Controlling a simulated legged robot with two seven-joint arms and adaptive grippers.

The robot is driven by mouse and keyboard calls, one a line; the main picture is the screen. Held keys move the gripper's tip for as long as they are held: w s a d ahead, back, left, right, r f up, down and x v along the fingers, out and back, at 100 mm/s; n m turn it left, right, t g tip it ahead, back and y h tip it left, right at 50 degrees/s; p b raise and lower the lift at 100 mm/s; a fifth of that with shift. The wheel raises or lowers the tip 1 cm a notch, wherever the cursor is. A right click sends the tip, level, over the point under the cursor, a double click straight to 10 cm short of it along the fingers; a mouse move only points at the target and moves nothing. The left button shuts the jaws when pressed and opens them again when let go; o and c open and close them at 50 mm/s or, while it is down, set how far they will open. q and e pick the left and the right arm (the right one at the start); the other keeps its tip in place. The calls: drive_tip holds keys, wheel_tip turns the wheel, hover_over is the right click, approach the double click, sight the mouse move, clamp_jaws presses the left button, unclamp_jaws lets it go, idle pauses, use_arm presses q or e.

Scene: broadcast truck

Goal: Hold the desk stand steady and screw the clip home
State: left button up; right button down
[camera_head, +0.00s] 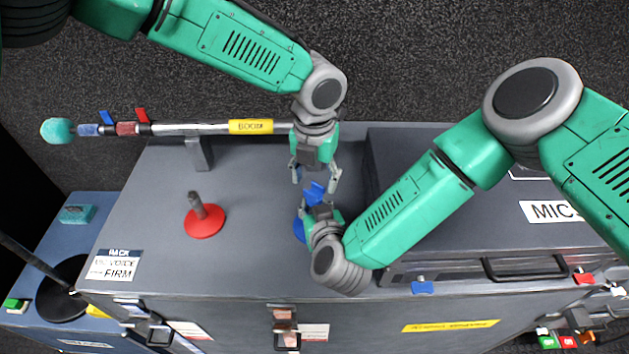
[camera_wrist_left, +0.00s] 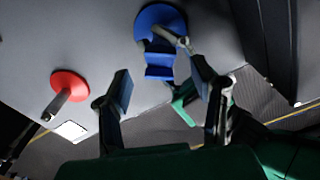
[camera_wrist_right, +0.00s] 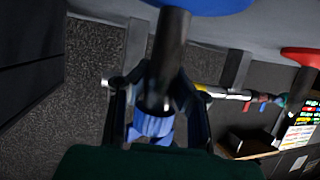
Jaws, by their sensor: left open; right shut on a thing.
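The blue desk stand has a round blue base (camera_head: 299,229) on the grey case top. Its blue base shows in the left wrist view (camera_wrist_left: 150,18), and its dark post in the right wrist view (camera_wrist_right: 172,50). A blue clip (camera_head: 315,194) is at the upper end of the post; it also shows in the left wrist view (camera_wrist_left: 160,70). I cannot tell how far it is threaded. My right gripper (camera_head: 318,207) is shut on the post, below the clip. My left gripper (camera_head: 315,184) is open above the clip, its fingers apart on either side.
A red stand with a dark post (camera_head: 205,220) stands to the left on the case top (camera_head: 240,250). A boom pole (camera_head: 190,129) lies along the far edge on a bracket. A raised dark case (camera_head: 400,160) labelled MICS is at the right. Free case top lies between the two stands.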

sight(314, 194)
use_arm(q)
drive_tip(key=shift+o, duration=0.7)
drive_tip(key=n, duration=0.3)
drive_tip(key=shift+r, duration=0.15)
drive_tip(key=n, duration=0.4)
drive_tip(key=shift+r+n, duration=0.25)
drive_tip(key=shift+n, duration=0.05)
drive_tip(key=n, duration=0.6)
drive_tip(key=shift+r, duration=0.3)
drive_tip(key=n, duration=0.6)
drive_tip(key=shift+r, duration=0.4)
drive_tip(key=n, duration=0.7)
drive_tip(key=shift+r, duration=0.35)
drive_tip(key=shift+f, duration=4)
